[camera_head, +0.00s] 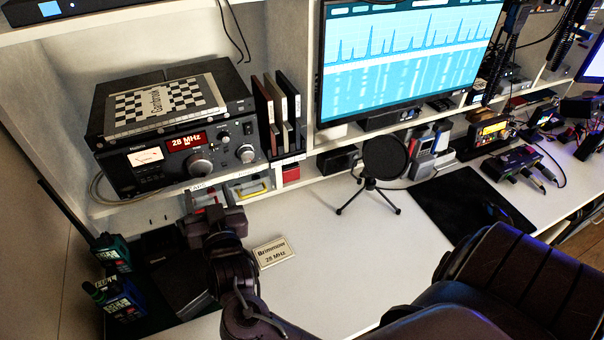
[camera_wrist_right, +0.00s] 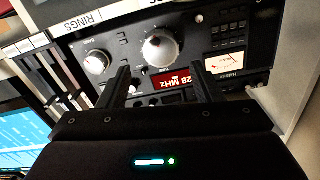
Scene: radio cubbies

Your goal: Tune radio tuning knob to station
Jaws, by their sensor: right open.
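The radio (camera_head: 128,178) sits in the left cubby. Its red display (camera_head: 186,141) reads 28 MHz, with a smaller line too small to read. The large silver tuning knob (camera_head: 199,167) is below the display, and a smaller knob (camera_head: 245,154) is to its right. In the right wrist view, the radio is upside down, and the tuning knob (camera_wrist_right: 160,47) shows beyond the fingertips. My right gripper (camera_wrist_right: 160,78) is open and empty, facing the radio front. In the head view, this gripper (camera_head: 210,208) is below and in front of the radio. My left gripper is not in view.
A card (camera_head: 273,251) reading "Brimmow 28 MHz" lies on the white desk (camera_head: 320,265). Handheld devices (camera_head: 120,300) stand at the left. A microphone on a tripod (camera_head: 385,160) stands below the monitor (camera_head: 400,60). A chair (camera_head: 520,270) is at lower right.

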